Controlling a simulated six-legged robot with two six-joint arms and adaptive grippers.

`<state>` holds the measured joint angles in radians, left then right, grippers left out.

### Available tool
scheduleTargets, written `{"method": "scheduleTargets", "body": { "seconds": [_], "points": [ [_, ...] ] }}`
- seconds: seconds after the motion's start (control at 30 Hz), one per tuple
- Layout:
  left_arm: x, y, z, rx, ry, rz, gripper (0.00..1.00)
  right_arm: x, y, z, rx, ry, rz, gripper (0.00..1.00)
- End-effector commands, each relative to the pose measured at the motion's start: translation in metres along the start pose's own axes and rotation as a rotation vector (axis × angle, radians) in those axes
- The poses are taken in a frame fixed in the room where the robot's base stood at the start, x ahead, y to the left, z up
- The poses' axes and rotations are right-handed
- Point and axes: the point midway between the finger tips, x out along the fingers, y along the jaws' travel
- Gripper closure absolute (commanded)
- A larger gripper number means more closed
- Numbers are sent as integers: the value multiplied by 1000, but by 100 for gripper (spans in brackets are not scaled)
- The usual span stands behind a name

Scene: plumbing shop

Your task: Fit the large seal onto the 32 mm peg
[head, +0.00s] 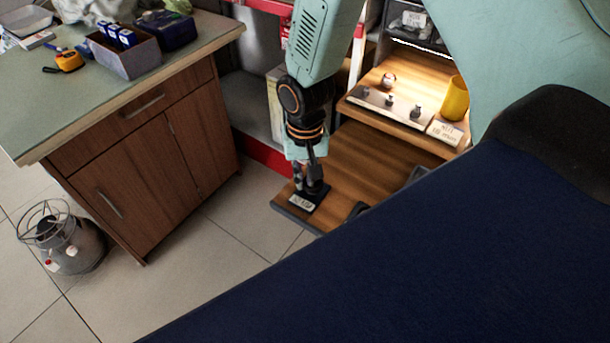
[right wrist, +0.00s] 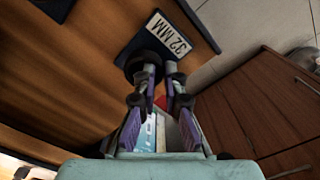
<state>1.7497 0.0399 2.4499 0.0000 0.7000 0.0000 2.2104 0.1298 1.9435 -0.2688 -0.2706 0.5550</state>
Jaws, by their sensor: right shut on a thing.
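My right gripper (head: 312,186) points down at the front left corner of the wooden shelf board, over the black base (head: 318,196) with the white "32 MM" label (head: 300,203). In the right wrist view the gripper (right wrist: 160,72) is shut on a dark round ring, the large seal (right wrist: 143,62). The seal is at the edge of the black base (right wrist: 140,42), whose "32 MM" label (right wrist: 169,35) reads clearly. The 32 mm peg is hidden behind the seal and fingers. I cannot tell whether the seal is around the peg or above it. My left gripper is not in view.
The wooden board (head: 345,165) holds other dark items (head: 357,210) to the right. A lit shelf behind carries a plate with small pegs (head: 390,104) and a yellow cup (head: 455,98). A wooden cabinet (head: 150,150) and a metal canister (head: 72,252) stand left; floor between is clear.

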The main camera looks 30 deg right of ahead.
Motion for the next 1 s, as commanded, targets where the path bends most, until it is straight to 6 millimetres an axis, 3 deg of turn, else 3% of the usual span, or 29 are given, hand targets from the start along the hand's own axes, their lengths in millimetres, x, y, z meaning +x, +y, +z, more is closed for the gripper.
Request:
{"method": "scheduleTargets", "body": {
  "seconds": [1.0],
  "points": [
    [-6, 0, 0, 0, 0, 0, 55, 1, 0, 0, 0, 0, 1, 100]
  ]
}}
